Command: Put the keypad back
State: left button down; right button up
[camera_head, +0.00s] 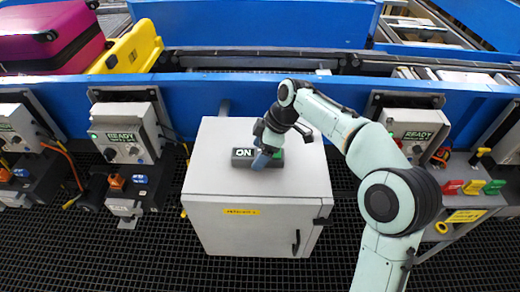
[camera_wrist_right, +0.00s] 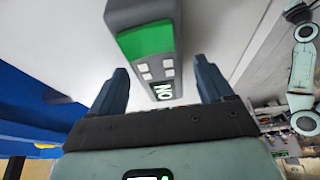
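The keypad (camera_head: 242,153) is a dark grey block with a lit "ON" display and a green end. It lies on top of the white cabinet (camera_head: 215,180). My right gripper (camera_head: 266,154) is over the keypad and hides part of it. In the right wrist view the keypad (camera_wrist_right: 157,66) shows its green end, white buttons and display. The fingers of my right gripper (camera_wrist_right: 160,72) are apart on either side of the keypad, with a visible gap at each side. Whether the keypad touches the cabinet top is hard to tell. My left gripper is not in view.
A blue conveyor frame (camera_head: 200,92) runs behind the cabinet, with a magenta suitcase (camera_head: 45,35) and yellow tray (camera_head: 133,50) at the far left. Control boxes reading "READY" stand left (camera_head: 125,125) and right (camera_head: 412,128). Coloured switches (camera_head: 473,188) sit at the right.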

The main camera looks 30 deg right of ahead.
jog(key=shift+r, duration=0.2)
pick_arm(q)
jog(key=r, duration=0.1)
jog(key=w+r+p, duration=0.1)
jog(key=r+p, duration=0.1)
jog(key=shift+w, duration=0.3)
pick_arm(e)
jog(key=v, duration=1.2)
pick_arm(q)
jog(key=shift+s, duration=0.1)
pick_arm(e)
jog(key=shift+a, duration=0.1)
